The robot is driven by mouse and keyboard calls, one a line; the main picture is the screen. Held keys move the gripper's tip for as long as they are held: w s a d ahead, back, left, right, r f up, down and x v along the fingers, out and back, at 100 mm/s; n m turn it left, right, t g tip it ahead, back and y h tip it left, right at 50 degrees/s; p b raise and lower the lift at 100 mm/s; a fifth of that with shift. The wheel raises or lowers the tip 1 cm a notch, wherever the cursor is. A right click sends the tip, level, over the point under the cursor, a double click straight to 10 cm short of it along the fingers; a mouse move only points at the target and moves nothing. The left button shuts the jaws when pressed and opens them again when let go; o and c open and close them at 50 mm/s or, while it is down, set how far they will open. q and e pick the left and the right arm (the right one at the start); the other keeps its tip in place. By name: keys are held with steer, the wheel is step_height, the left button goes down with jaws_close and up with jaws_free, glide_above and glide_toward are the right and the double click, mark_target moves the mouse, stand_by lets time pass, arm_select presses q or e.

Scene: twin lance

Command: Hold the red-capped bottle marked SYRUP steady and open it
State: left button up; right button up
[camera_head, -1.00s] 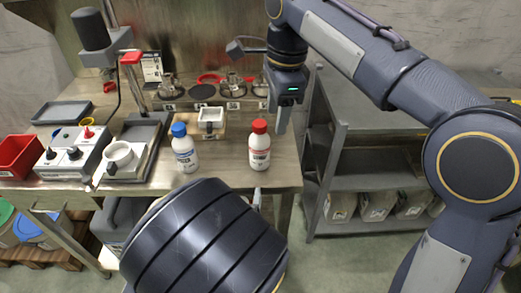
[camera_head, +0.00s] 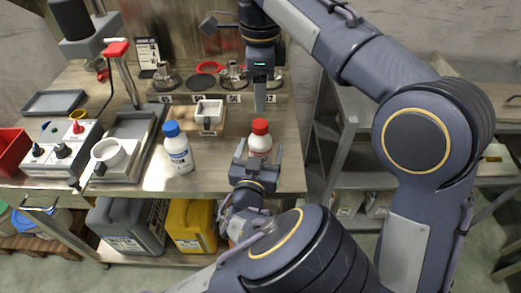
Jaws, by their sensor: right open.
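The red-capped bottle (camera_head: 259,143) is white and stands upright near the front edge of the steel bench; its label is too small to read. My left gripper (camera_head: 258,158) reaches in from the front, low down, with a finger on either side of the bottle. The lower part of the bottle is hidden behind it, and I cannot tell whether the fingers touch it. My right gripper (camera_head: 260,106) points down just behind and above the red cap (camera_head: 260,126). It is open and empty, apart from the cap in the picture.
A blue-capped white bottle (camera_head: 178,150) stands left of the red-capped one. A white dish on a wooden block (camera_head: 208,126) is behind. A control box (camera_head: 62,150) and a scale-like device (camera_head: 120,145) fill the left. A shelf rack (camera_head: 345,160) stands right of the bench.

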mark_target(260, 123)
arm_select(q)
steer(key=shift+w+d, duration=0.15)
steer(key=shift+w, duration=0.7)
steer(key=shift+c, duration=0.5)
jaws_close()
arm_select(e)
steer(key=shift+f, duration=4)
steer(key=shift+c, duration=0.3)
